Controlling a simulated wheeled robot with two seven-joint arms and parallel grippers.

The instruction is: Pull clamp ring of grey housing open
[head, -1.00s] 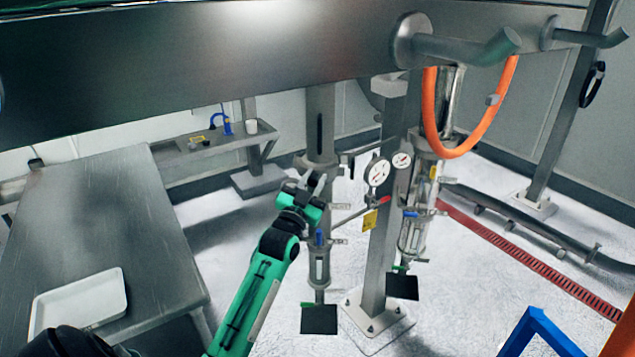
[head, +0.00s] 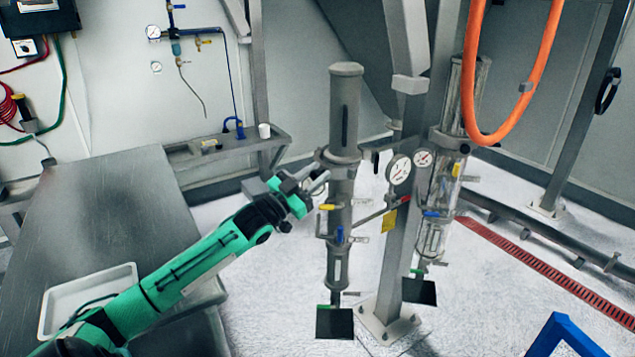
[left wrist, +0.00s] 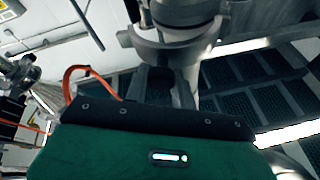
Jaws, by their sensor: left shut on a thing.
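The grey housing (head: 343,105) is an upright cylinder in the middle of the head view. Its clamp ring (head: 337,158) goes around it at mid-height and shows from close up in the left wrist view (left wrist: 165,50). My left gripper (head: 318,182) reaches in from the left, at the ring's left front side. It is shut on part of the clamp ring; the exact contact is hard to make out. In the left wrist view its fingers (left wrist: 166,78) point at the ring. My right gripper is not in view.
A clear-walled housing (head: 440,190) stands to the right, behind a steel post (head: 398,255) with gauges (head: 398,170). An orange hose (head: 545,60) hangs above. A steel table (head: 100,215) with a white tray (head: 60,290) stands at left.

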